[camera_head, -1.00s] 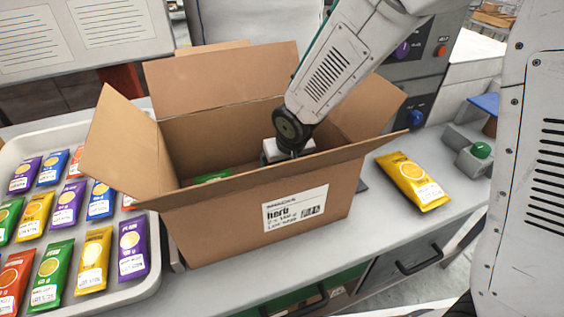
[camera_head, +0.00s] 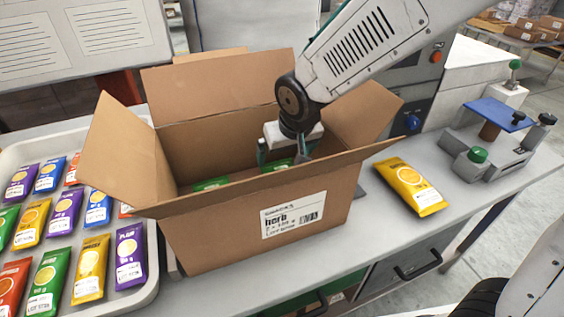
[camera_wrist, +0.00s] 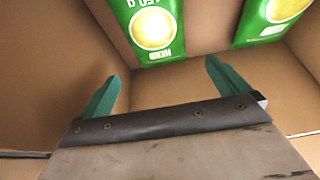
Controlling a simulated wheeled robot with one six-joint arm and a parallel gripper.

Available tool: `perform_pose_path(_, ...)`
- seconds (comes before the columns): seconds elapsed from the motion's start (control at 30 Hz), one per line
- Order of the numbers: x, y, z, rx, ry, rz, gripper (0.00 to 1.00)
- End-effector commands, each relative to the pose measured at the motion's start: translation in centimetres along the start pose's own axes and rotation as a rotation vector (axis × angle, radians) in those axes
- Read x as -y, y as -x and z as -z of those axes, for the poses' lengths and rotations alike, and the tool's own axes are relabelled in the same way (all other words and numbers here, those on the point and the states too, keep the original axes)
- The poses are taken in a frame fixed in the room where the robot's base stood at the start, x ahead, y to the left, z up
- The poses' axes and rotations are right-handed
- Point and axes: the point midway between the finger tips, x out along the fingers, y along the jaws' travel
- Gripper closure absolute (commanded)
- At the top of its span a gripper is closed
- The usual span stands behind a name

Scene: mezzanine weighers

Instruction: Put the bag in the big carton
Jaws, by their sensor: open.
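The big carton (camera_head: 215,232) stands open on the counter, flaps spread, with a label reading "herb" on its front. Two green herb bags lie inside it. One green bag (camera_head: 210,184) is at the left and the other (camera_head: 277,166) is near my gripper; the wrist view shows them as a left bag (camera_wrist: 150,28) and a right bag (camera_wrist: 262,20). My gripper (camera_head: 289,158) is inside the carton's mouth. In the wrist view its green fingers (camera_wrist: 160,92) are spread with nothing between them, apart from both bags. The front wall hides part of the carton's inside.
A white tray (camera_head: 152,262) with several coloured bags stands left of the carton. A yellow bag (camera_head: 410,187) lies on the counter to its right. A device with a green knob (camera_head: 477,155) and blue plate stands farther right. Bare counter lies around the yellow bag.

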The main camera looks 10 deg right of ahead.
Motion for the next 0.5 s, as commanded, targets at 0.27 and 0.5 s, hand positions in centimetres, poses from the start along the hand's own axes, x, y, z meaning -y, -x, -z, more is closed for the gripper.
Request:
perform_pose_path(0.27, 0.0, 3.0, 0.0, -0.001, 0.001, 0.001, 0.00)
perform_pose_path(0.5, 0.0, 3.2, 0.0, 0.001, 0.000, 0.000, 0.00)
